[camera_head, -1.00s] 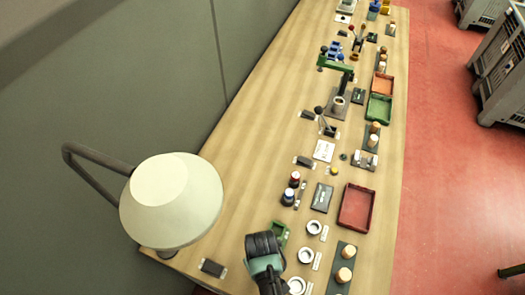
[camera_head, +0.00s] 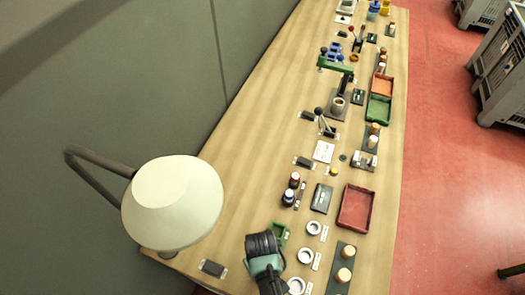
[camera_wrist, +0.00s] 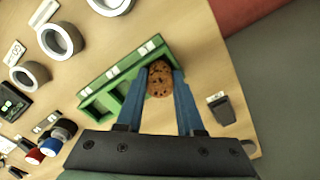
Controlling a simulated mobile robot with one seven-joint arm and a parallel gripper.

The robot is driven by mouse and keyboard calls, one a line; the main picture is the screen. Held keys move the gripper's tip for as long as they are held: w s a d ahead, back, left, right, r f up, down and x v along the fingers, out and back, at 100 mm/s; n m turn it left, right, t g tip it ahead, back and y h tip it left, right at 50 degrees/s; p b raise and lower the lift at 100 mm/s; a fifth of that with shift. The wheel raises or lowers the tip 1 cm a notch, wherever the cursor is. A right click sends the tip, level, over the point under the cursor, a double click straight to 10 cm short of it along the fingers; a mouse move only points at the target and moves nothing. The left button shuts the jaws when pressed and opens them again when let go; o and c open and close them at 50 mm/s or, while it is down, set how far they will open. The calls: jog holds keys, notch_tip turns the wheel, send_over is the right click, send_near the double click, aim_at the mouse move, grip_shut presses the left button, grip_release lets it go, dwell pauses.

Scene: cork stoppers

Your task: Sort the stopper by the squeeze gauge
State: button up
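A speckled brown cork stopper (camera_wrist: 160,80) sits between the two blue fingers of my gripper (camera_wrist: 161,82) in the wrist view. The fingers touch both its sides. It is at the right end of a green slotted block (camera_wrist: 97,104) with white labels; I cannot tell whether it rests in it or is above it. The green block (camera_head: 281,232) also shows in the head view, beside my gripper (camera_head: 262,240), which hides the stopper there. White ring-shaped dishes (camera_wrist: 61,40) with label cards stand beyond the block. I cannot tell which device is the squeeze gauge.
A red tray (camera_head: 356,208) and a dark board with pale stoppers (camera_head: 342,275) lie right of the dishes. A dark display box (camera_head: 321,198) and red- and blue-topped bottles (camera_head: 288,197) stand farther along. A large lamp (camera_head: 172,203) is at left. A small dark block (camera_wrist: 221,108) is nearby.

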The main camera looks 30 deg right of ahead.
jog(key=shift+o, duration=1.1)
jog(key=shift+s+a+f, duration=0.25)
jog(key=shift+s+f, duration=0.7)
jog(key=shift+f, duration=0.25)
jog(key=shift+w+r, duration=0.2)
jog(key=shift+r, duration=0.2)
notch_tip(320, 180, up, 14)
jog(key=w, duration=0.1)
jog(key=shift+w+d+r, duration=0.2)
jog(key=shift+d+r, duration=0.05)
